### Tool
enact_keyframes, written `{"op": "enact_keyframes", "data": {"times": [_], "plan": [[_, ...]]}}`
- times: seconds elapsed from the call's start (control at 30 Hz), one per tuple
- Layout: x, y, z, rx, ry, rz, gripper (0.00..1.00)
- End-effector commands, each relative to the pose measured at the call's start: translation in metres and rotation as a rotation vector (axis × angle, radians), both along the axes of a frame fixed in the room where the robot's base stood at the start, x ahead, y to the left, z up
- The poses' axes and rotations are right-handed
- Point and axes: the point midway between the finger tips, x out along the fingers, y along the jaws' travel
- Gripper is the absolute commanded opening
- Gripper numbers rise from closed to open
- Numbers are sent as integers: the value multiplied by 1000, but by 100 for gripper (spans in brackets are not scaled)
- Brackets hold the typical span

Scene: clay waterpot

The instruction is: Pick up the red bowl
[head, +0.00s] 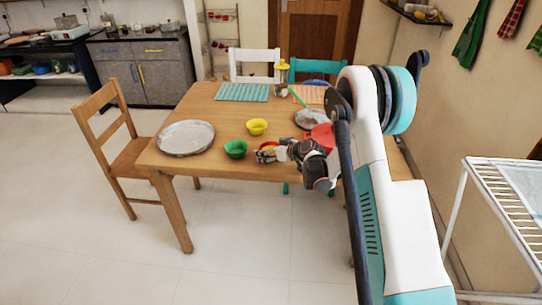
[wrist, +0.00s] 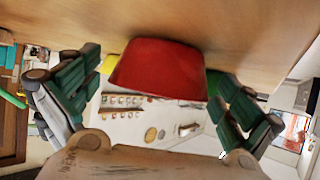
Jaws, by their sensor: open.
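The red bowl (wrist: 160,70) fills the middle of the wrist view, which shows the scene upside down. It stands upright on the wooden table (wrist: 225,30). My gripper (wrist: 155,78) is open, with one green-padded finger to each side of the bowl. I see no clear contact; how deep the bowl sits between the fingers is hard to tell. In the head view my gripper (head: 270,154) is low over the table's near edge, and the bowl (head: 267,147) shows only partly at its fingertips.
A green bowl (head: 235,149) stands close left of the gripper, a yellow bowl (head: 257,127) behind. A large plate (head: 186,138) lies at the left. A red item (head: 322,136), partly hidden by my arm, lies beside a grey plate (head: 307,119). A chair (head: 115,140) stands left.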

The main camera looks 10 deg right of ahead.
Motion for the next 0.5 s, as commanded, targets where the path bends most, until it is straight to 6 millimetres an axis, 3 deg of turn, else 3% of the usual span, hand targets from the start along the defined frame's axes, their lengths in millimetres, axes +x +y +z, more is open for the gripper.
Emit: {"op": "enact_keyframes", "data": {"times": [0.07,0.3,0.5], "plan": [[0,0,1,0,0,0,100],[0,0,1,0,0,0,52],[-1,0,0,0,1,0,51]]}}
